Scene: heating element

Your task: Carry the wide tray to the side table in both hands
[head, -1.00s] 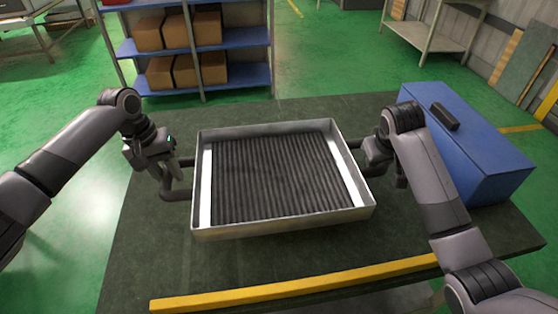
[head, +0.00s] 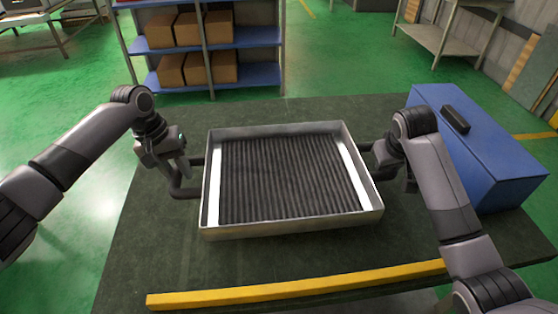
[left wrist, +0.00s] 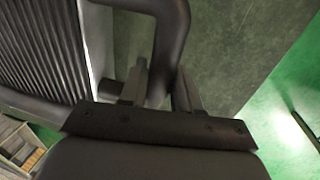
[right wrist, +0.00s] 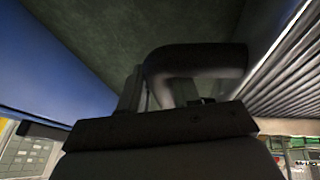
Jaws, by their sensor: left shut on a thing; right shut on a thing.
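The wide tray (head: 292,227) is a shallow, silver-walled rectangle with a dark ribbed inside and a pale strip along each side. It looks level, over the dark workbench; I cannot tell whether it touches the top. My left gripper (head: 177,172) is shut on the tray's dark left handle (head: 184,192); in the left wrist view the fingers (left wrist: 160,88) straddle the bar. My right gripper (head: 385,162) is at the right handle, partly hidden by my arm; in the right wrist view its fingers (right wrist: 157,92) are around the handle (right wrist: 205,58).
The workbench (head: 150,245) has a yellow front strip (head: 300,286). A blue toolbox (head: 480,150) stands close beyond my right arm. A shelf with boxes (head: 240,38) is behind the bench. A grey metal table (head: 432,38) stands at back right, with green floor between.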

